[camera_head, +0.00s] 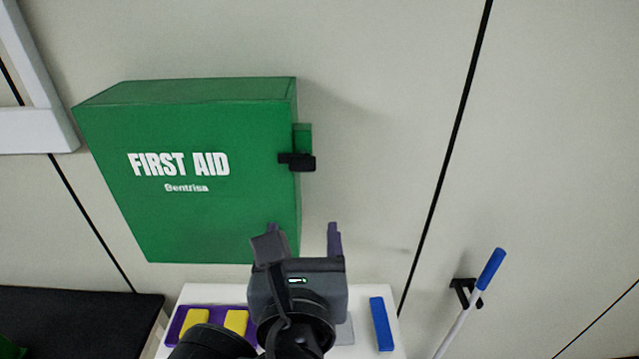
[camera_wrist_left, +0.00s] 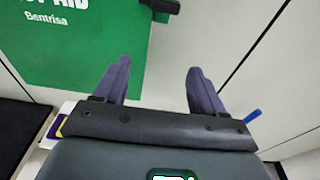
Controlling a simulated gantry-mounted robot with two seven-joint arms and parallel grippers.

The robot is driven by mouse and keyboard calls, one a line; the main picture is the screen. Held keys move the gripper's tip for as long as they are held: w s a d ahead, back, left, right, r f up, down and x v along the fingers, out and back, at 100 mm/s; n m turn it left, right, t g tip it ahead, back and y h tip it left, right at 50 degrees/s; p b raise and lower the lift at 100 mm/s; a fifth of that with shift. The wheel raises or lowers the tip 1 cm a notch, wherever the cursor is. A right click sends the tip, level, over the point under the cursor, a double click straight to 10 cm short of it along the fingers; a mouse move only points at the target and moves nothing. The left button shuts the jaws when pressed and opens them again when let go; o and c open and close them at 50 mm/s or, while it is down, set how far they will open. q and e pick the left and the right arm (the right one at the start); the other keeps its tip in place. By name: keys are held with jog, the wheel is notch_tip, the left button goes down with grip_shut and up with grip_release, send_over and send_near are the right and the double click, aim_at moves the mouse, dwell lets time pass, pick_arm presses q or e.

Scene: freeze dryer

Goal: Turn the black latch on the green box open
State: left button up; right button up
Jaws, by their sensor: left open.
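The green first aid box (camera_head: 200,215) is fixed to the wall, with white "FIRST AID" lettering on its front. It also fills the upper left of the left wrist view (camera_wrist_left: 90,70). The black latch (camera_head: 298,161) sits on the box's right edge and lies sideways across it, beside a green tab. In the left wrist view the latch (camera_wrist_left: 160,5) is at the top edge, partly cut off. My left gripper (camera_head: 303,232) is open and empty, below the latch and near the box's lower right corner. It is not touching the latch. My right gripper does not show.
Below stands a white surface (camera_head: 357,300) with a purple tray (camera_head: 212,311) holding yellow blocks, and a blue bar (camera_head: 381,323). A blue-tipped white stick (camera_head: 490,270) rests in a black wall holder at right. The wall right of the box is clear.

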aim_at(302, 166)
pick_arm(q)
notch_tip(302, 166, up, 4)
jog(key=t+b, duration=0.2)
jog(key=w, duration=0.8)
jog(key=shift+w+r, duration=0.15)
jog(key=shift+w, duration=0.65)
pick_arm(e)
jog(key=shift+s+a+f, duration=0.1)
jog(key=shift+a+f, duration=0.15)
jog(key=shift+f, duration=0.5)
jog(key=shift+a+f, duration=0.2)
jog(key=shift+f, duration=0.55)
pick_arm(q)
jog(key=c, duration=1.1)
jog(key=shift+o, duration=0.2)
